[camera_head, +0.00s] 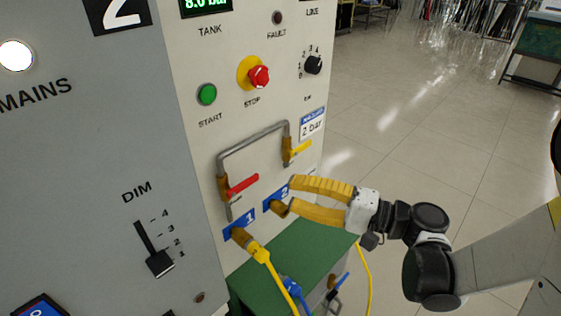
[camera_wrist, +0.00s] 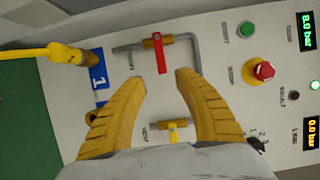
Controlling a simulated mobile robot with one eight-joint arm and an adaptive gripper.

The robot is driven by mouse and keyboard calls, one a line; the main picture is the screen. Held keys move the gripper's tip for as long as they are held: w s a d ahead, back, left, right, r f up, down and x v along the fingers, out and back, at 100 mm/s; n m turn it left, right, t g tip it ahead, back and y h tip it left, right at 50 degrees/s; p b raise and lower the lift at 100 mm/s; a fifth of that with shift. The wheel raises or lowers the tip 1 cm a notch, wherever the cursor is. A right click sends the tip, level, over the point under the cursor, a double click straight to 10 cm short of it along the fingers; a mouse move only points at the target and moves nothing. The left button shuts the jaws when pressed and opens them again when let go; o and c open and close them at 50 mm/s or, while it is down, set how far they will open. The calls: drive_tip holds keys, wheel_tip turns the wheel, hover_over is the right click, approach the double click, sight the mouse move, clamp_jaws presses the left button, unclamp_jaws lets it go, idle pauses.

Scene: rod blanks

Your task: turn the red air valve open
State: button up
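The red air valve (camera_head: 241,185) sits on the left leg of the bent grey pipe on the panel. Its red handle lies crosswise to the pipe; it also shows in the wrist view (camera_wrist: 160,53). My gripper (camera_head: 284,195) is open and empty, its two yellow fingers in front of the panel near port 2, to the right of the red handle. In the wrist view the open fingertips (camera_wrist: 160,76) lie just below the handle, apart from it. The gap in depth to the panel is hard to tell.
A yellow-handled valve (camera_head: 300,149) is on the pipe's right leg, partly between my fingers in the wrist view. A yellow hose (camera_head: 259,255) is plugged into port 1. A red stop button (camera_head: 259,76) and green start button (camera_head: 207,94) are above. The tank display (camera_wrist: 307,31) reads 8.0 bar.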

sight(252, 181)
drive_tip(key=b+x, duration=0.2)
drive_tip(key=x, duration=0.9)
drive_tip(key=shift+r, duration=0.15)
drive_tip(key=shift+s+d, duration=0.1)
clamp_jaws()
